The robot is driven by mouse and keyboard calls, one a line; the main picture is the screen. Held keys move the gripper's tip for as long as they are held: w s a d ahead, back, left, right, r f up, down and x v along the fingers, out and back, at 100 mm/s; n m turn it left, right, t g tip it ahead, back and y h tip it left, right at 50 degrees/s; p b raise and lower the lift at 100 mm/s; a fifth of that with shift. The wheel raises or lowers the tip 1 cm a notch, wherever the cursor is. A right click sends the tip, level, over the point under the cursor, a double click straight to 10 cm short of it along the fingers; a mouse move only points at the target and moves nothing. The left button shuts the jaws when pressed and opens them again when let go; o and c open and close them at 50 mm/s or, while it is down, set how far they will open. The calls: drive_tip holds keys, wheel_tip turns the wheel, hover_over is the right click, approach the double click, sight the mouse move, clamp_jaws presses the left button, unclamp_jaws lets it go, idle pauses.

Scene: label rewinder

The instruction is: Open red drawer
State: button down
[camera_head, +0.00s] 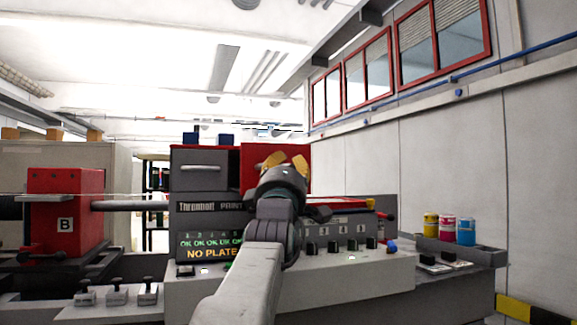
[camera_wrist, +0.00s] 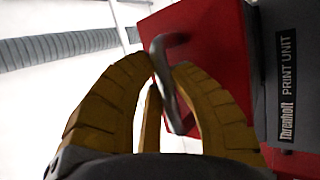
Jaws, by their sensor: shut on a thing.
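The red drawer (camera_head: 256,156) is on the upper part of the grey print unit, right of a grey drawer. Its red front (camera_wrist: 215,45) fills the upper right of the wrist view, with a curved metal handle (camera_wrist: 166,72) on it. My gripper (camera_head: 284,162) is in front of the red drawer and hides part of it. In the wrist view its yellow fingers (camera_wrist: 165,68) are shut on the handle, one on each side. How far the drawer front stands out from the unit I cannot tell.
The grey drawer (camera_head: 203,168) with its own handle is left of the red one. Below are a lit display (camera_head: 211,247) and a control panel with knobs (camera_head: 340,246). Coloured cans (camera_head: 447,228) stand on the right. A red block marked B (camera_head: 65,215) is at left.

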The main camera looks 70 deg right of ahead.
drive_tip(key=c, duration=1.1)
unclamp_jaws()
drive_tip(key=shift+v, duration=5.95)
drive_tip(key=shift+w, duration=0.1)
